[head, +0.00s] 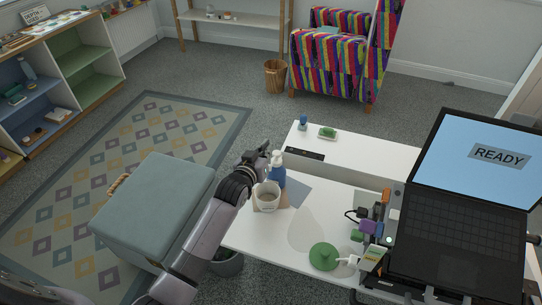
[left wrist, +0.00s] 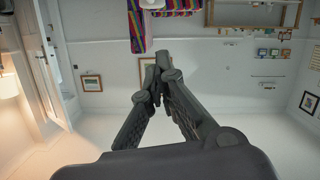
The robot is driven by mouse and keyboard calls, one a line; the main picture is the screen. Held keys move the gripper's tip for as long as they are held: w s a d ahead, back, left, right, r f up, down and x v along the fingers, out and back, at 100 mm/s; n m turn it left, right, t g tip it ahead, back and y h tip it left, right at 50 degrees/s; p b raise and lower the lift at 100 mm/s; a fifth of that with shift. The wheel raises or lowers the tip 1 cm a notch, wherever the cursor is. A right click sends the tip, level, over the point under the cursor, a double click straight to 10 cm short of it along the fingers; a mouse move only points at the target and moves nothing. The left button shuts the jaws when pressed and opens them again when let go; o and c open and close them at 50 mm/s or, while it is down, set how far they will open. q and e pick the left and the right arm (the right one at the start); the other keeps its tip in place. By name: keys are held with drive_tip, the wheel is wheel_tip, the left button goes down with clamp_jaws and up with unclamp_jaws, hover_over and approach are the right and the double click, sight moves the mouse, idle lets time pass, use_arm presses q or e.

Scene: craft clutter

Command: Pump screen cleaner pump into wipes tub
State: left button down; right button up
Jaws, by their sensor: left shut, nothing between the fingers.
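The screen cleaner pump is a blue bottle (head: 279,178) with a white pump head, standing upright on the white table. Neither the bottle nor the tub shows there. My right gripper is not in view.
A green round lid (head: 323,255) lies on the table (head: 245,235). A black laptop (head: 460,205) reading READY fills the right side, with several small items beside it. A grey-blue storage box (head: 155,205) stands left of the table. A raised shelf (head: 370,150) runs behind.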

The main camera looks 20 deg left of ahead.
use_arm(q)
drive_tip(key=f, duration=0.1)
drive_tip(key=w+f, duration=0.1)
drive_tip(key=f, duration=0.1)
drive_tip(key=shift+w+d, duration=0.25)
drive_tip(key=shift+d, duration=0.1)
drive_tip(key=shift+d+f, duration=0.1)
drive_tip(key=shift+f, duration=0.55)
